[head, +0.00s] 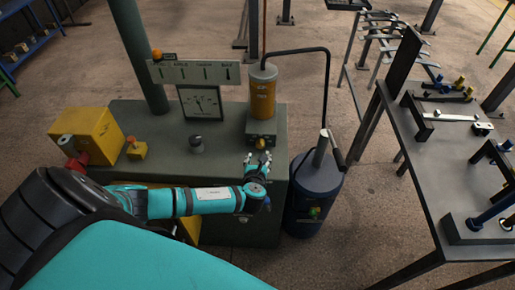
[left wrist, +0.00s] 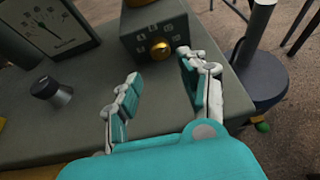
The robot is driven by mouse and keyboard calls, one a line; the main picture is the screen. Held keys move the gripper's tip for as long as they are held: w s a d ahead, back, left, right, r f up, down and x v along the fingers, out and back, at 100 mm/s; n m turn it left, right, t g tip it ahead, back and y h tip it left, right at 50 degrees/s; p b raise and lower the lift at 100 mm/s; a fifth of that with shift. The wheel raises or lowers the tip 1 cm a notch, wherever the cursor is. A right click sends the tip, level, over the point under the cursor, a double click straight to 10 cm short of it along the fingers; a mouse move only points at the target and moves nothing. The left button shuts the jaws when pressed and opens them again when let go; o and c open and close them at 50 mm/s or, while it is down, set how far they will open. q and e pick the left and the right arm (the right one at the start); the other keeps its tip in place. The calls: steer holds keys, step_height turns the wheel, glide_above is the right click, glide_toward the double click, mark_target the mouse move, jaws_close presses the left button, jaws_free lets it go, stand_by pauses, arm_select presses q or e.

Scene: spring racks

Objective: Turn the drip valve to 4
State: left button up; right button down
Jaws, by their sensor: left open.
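The drip valve looks to be the brass knob (head: 262,143) on the front of a grey box under an orange cylinder. In the left wrist view the knob (left wrist: 160,49) sits within a ring of pale marks, too small to read surely. My left gripper (head: 256,162) is in front of the knob, open and empty. In the left wrist view its fingers (left wrist: 161,70) stand apart, with the knob beyond them and between their tips, apparently not touched. Which mark the knob points to cannot be told. My right gripper is not in view.
A dark round knob (head: 196,146) and a gauge (head: 203,102) are on the green bench (head: 222,133) to the left. A yellow box (head: 87,135) stands further left. A dark blue tank (head: 315,188) with a pipe is close on the right. A grey table (head: 440,160) holds metal parts.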

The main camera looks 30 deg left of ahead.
arm_select(q)
steer(key=shift+v, duration=1.4)
